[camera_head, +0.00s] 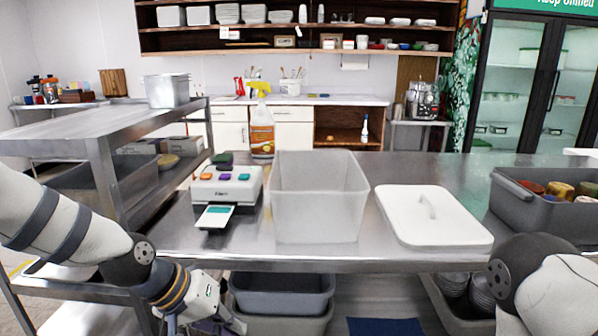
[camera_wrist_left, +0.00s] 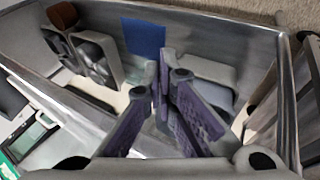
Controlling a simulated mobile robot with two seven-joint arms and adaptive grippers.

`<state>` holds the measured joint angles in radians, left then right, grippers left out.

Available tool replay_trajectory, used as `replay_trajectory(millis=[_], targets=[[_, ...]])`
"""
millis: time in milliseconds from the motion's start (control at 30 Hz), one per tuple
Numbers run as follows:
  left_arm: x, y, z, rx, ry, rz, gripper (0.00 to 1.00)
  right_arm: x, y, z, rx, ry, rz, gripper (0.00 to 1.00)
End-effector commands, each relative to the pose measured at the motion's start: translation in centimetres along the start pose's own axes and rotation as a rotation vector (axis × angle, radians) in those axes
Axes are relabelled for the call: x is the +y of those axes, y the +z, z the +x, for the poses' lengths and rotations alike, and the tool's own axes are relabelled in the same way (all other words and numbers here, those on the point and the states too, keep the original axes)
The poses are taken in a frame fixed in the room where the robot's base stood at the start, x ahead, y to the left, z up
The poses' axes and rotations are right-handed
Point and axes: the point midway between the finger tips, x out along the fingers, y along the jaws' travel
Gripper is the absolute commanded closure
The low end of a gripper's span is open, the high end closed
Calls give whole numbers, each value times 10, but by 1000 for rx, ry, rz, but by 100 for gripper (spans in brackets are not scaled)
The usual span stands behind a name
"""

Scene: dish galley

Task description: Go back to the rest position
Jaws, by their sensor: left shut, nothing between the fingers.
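My left arm comes in from the left in the head view and bends down at the front edge of the steel table. My left gripper (camera_wrist_left: 166,80) is shut and empty in the left wrist view, with its two purple-padded fingers together. In the head view its wrist shows low at the front left of the table, and the fingers are not clearly seen. My right arm shows only partly at the lower right of the head view. The right gripper is out of the picture.
On the steel table (camera_head: 420,170) stand a white device with coloured buttons (camera_head: 228,190), a translucent bin (camera_head: 318,205), a white lid (camera_head: 432,216), a spray bottle (camera_head: 262,130) and a grey crate (camera_head: 545,208). Grey tubs (camera_head: 280,295) sit below. A steel shelf rack (camera_head: 95,140) stands left.

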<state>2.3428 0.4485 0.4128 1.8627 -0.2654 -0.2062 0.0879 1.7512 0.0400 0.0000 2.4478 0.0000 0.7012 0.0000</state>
Motion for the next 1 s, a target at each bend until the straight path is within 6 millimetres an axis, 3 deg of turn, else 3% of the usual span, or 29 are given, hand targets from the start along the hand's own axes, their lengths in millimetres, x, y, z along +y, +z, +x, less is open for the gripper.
replay_trajectory(millis=[33,100,167,200,300,433,500,600,1000], targets=[[-15,38,24,-54,-30,-22,100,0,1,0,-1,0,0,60],[-39,95,52,-116,-83,-58,100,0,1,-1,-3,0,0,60],[-62,148,68,-169,-139,-85,100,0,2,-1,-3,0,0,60],[-77,185,73,-206,-182,-99,100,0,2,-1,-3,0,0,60],[-113,270,69,-287,-297,-118,100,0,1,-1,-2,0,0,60],[-146,346,42,-361,-428,-104,100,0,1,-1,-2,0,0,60],[-156,368,29,-384,-474,-90,100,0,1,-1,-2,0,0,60],[-163,381,19,-396,-505,-77,100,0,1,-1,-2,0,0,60],[-163,381,19,-394,-507,-77,100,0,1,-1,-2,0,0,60]])
